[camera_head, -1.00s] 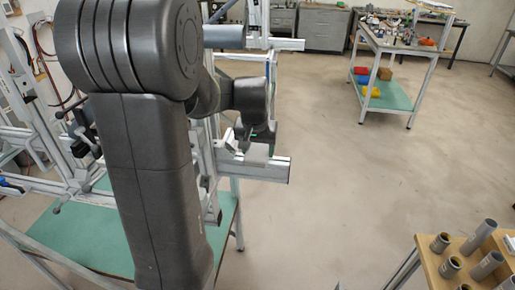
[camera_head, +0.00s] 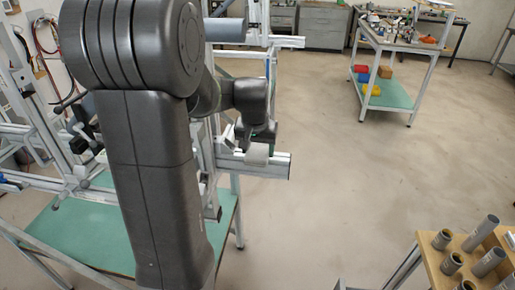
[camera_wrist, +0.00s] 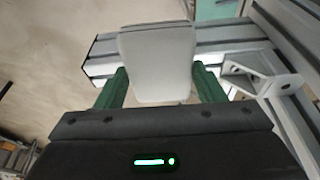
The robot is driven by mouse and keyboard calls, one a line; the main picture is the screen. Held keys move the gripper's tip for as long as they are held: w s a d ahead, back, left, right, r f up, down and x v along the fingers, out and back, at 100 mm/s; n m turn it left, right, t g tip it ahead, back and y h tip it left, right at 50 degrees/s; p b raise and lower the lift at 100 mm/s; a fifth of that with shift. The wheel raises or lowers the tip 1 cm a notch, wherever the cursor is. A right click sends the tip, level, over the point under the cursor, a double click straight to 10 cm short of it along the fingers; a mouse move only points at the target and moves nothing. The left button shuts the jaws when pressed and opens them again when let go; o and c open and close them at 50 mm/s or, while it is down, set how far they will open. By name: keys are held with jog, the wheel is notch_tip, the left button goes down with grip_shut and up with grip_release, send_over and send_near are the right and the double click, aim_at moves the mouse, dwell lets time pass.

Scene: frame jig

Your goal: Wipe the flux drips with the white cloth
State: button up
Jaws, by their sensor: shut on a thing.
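My gripper (camera_wrist: 161,84) has green fingers and is shut on the white cloth (camera_wrist: 157,62), a pale folded pad between them. The cloth lies over the grey slotted beam (camera_wrist: 228,36) in the wrist view; whether it touches the beam I cannot tell. In the head view, my gripper (camera_head: 256,138) is at the beam's right end, with the cloth (camera_head: 257,154) showing pale below it. I cannot make out any flux drips; the cloth and gripper cover part of the beam.
An angle bracket (camera_wrist: 258,77) stands right of the cloth, close to my right finger. The metal frame rises above a green-topped table (camera_head: 85,232). A wooden rack of tubes (camera_head: 440,268) is at lower right, a cart (camera_head: 400,45) at the back. Open floor lies between.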

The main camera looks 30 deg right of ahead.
jog(key=shift+w+d+r+p, duration=0.1)
jog(key=shift+w+d+p, duration=0.45)
jog(key=shift+w+d, duration=0.7)
jog(key=shift+w, duration=0.2)
jog(key=shift+s+a+f+b, duration=0.25)
jog(key=shift+s+a+b, duration=0.15)
jog(key=shift+s+a, duration=0.4)
jog(key=shift+s+a+f+b, duration=0.25)
jog(key=shift+s+a+b, duration=0.1)
jog(key=shift+s+a, duration=0.45)
jog(key=shift+s+d, duration=0.1)
jog(key=shift+d, duration=0.05)
jog(key=shift+d+r+p, duration=0.1)
jog(key=shift+r+p, duration=2.2)
jog(key=shift+r, duration=0.9)
jog(key=shift+r+p, duration=1.25)
jog(key=shift+r, duration=0.35)
jog(key=shift+f, duration=0.1)
